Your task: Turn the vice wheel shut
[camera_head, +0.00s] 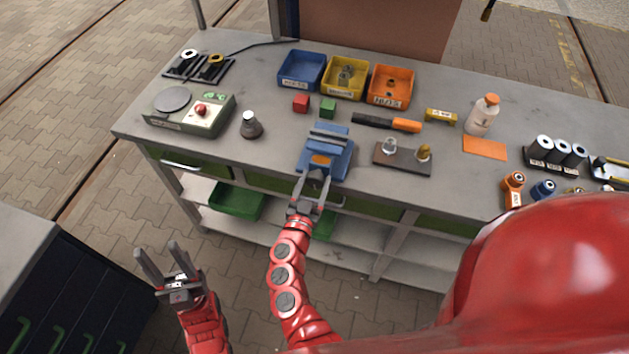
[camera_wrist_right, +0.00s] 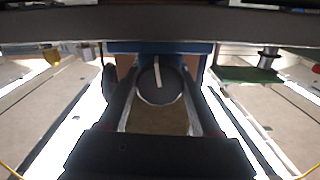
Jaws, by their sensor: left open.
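The blue vice (camera_head: 327,152) stands at the front edge of the workbench, its jaws across the top. Its wheel shows in the right wrist view as a dark round disc (camera_wrist_right: 160,84) with a pale bar, under the blue vice body (camera_wrist_right: 160,47). My right gripper (camera_head: 314,180) is at the front of the vice, and in the right wrist view its fingers (camera_wrist_right: 160,90) lie on either side of the wheel. I cannot tell whether they press on it. My left gripper (camera_head: 156,247) is open and empty, away from the bench, over the floor.
On the bench (camera_head: 290,130) are blue (camera_head: 301,84), yellow (camera_head: 334,93) and orange (camera_head: 378,102) bins behind the vice. A dark board with two fittings (camera_head: 402,168) is to its right. A small flask (camera_head: 250,130) and a control box (camera_head: 187,127) are to its left.

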